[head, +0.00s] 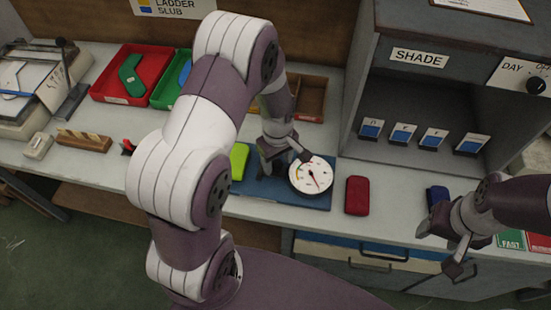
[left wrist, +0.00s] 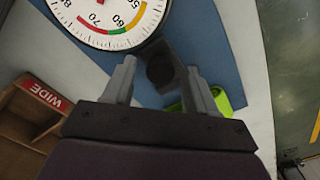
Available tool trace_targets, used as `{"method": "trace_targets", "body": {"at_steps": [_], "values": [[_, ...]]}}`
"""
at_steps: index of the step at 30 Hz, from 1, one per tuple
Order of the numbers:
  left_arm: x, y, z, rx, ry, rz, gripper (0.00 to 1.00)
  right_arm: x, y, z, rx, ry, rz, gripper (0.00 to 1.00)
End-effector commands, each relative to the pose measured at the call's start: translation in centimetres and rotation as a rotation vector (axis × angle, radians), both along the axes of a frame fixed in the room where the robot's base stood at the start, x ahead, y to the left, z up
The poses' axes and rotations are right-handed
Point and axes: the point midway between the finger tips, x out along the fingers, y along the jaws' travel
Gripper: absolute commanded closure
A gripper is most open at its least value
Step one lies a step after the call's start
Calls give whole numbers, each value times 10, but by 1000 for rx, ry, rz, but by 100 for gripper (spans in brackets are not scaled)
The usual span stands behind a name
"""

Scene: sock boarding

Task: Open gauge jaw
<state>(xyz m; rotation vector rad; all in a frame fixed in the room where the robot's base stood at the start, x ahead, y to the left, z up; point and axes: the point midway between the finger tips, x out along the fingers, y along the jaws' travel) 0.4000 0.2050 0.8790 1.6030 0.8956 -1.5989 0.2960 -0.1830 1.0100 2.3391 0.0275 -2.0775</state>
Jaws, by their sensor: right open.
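The gauge (head: 311,175) has a round white dial with a coloured arc and red pointer. It sits on a blue board; its dial also shows at the top of the left wrist view (left wrist: 105,12). A dark lever-like part (left wrist: 160,70) by the dial's rim lies between the fingers of my left gripper (left wrist: 161,66). The fingers are apart, with a gap visible beside that part. In the head view my left gripper (head: 286,150) is at the dial's upper left, partly hidden by my arm. My right gripper (head: 455,243) is open and empty at the right, over the table's front edge.
A lime-green object (head: 238,160) lies on the blue board (head: 265,190), left of the gauge. A red object (head: 357,195) and a dark blue one (head: 437,196) lie to the right. The grey SHADE booth (head: 360,120) stands behind. Red (head: 110,95) and green trays sit at the back left.

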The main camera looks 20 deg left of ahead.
Motion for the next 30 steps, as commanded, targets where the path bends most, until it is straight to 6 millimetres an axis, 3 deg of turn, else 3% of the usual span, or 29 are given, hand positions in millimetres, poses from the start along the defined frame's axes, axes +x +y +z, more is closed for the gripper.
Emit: {"method": "trace_targets", "body": {"at_steps": [8,11,22,26,30], "values": [[-1,0,0,0,1,0,41,0,0,0,0,0,0,41],[0,0,10,-1,-1,0,41,0,0,0,0,0,0,41],[0,0,103,0,-4,0,41,0,0,-3,0,0,0,41],[0,0,121,-1,-1,0,41,0,0,-3,0,0,0,41],[-1,0,127,0,2,0,41,0,0,-3,0,0,0,41]]}}
